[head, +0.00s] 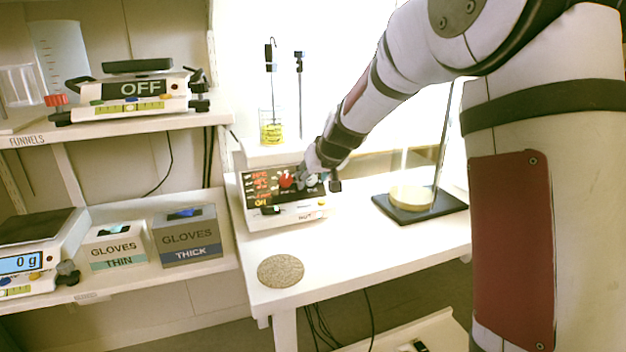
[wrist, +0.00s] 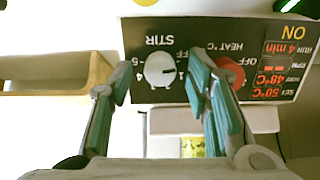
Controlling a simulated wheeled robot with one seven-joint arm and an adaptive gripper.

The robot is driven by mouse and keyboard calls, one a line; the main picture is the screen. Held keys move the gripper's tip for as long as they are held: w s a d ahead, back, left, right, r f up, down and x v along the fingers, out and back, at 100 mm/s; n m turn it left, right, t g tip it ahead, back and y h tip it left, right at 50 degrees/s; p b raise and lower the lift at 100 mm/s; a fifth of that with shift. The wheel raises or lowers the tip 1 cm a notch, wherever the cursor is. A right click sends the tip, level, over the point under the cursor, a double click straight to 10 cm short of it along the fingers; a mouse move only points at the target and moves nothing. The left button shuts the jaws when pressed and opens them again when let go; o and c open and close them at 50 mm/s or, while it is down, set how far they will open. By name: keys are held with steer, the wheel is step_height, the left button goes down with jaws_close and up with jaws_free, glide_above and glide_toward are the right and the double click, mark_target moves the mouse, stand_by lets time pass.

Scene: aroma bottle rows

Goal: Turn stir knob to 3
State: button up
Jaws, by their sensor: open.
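The hotplate stirrer (head: 285,213) stands on the white bench in the head view, its dark control panel facing out. In the wrist view the panel appears upside down. The pale round stir knob (wrist: 159,70) sits by the word STIR, with OFF to its right and 4 and 5 to its left. Its exact setting is hard to read. My gripper (wrist: 160,66) is open, with one teal finger on each side of the stir knob; contact is not clear. In the head view my gripper (head: 309,176) is at the panel, beside the red heat knob (head: 286,181), and largely covers the stir knob.
The red heat knob (wrist: 233,72) is close to my right-hand finger in the wrist view. The display (wrist: 283,66) is lit and shows ON. A black stand base (head: 420,207) is at right, a round speckled pad (head: 281,270) in front.

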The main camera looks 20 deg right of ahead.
steer(key=shift+w+f, duration=0.1)
steer(key=shift+c, duration=0.3)
jaws_close()
